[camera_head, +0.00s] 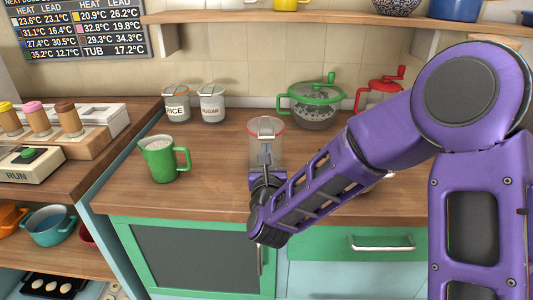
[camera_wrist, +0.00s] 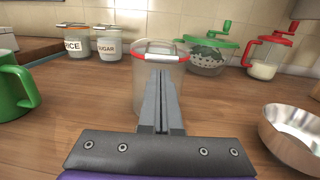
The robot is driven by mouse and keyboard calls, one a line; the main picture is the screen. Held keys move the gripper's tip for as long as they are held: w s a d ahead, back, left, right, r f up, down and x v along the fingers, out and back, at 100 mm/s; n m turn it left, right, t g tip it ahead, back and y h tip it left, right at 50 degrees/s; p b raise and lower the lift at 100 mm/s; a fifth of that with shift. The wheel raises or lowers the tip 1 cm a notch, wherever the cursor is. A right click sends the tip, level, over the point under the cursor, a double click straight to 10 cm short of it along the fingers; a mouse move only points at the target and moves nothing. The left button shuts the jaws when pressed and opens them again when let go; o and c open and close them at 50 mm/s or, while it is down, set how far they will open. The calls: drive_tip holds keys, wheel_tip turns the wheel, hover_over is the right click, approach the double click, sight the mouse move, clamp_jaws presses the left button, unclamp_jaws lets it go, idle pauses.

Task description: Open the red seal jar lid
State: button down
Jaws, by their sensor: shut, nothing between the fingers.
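The jar with the red seal (camera_head: 252,152) stands upright on the wooden counter. It is clear, with a thin red ring near its top and a metal clasp on its lid (camera_head: 266,125). The lid appears closed on the jar. In the wrist view the jar (camera_wrist: 142,85) is straight ahead, with its lid (camera_wrist: 160,47) near the fingertips in the picture. My gripper (camera_wrist: 160,75) is shut and empty, in front of the jar. Its fingers hide the middle of the jar. I cannot tell whether the fingertips touch it.
A green measuring cup (camera_head: 158,160) stands to the left. Rice (camera_head: 174,108) and sugar (camera_head: 212,106) jars stand behind it. A green-lidded crank bowl (camera_head: 315,115) and a red-lidded one (camera_wrist: 262,70) are behind right. A metal bowl (camera_wrist: 293,135) is at right. Counter space beside the jar is clear.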

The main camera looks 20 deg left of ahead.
drive_tip(key=shift+r+p, duration=0.5)
drive_tip(key=shift+p, duration=0.3)
